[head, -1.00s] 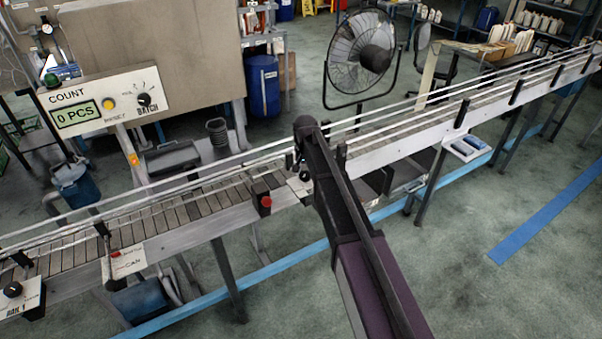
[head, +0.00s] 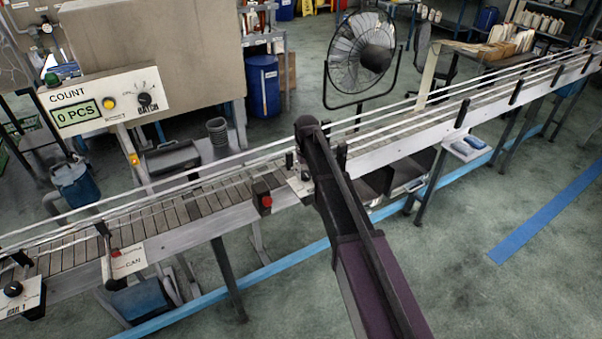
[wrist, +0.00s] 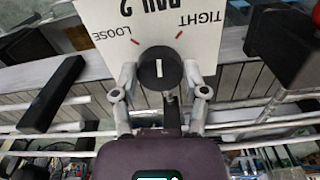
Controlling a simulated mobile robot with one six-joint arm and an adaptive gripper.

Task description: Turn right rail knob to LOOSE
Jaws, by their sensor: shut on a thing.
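The right rail knob (wrist: 160,70) is a round black knob with a white pointer line, on a white plate (wrist: 150,15) labelled RAIL 2 that appears upside down in the wrist view. The plate reads LOOSE at upper left and TIGHT at upper right, each with a red mark. The pointer line stands about vertical, between the two marks. My gripper (wrist: 160,82) is shut on the knob, with one finger on each side. In the head view my arm hides the knob and most of the gripper; part of the plate (head: 298,187) shows beside the arm.
The conveyor (head: 200,207) with its rails runs across the head view. A red button (head: 266,201) sits on the conveyor's side left of my arm, and a red part (wrist: 296,35) is close at right in the wrist view. The count panel (head: 110,97) reads 0 PCS.

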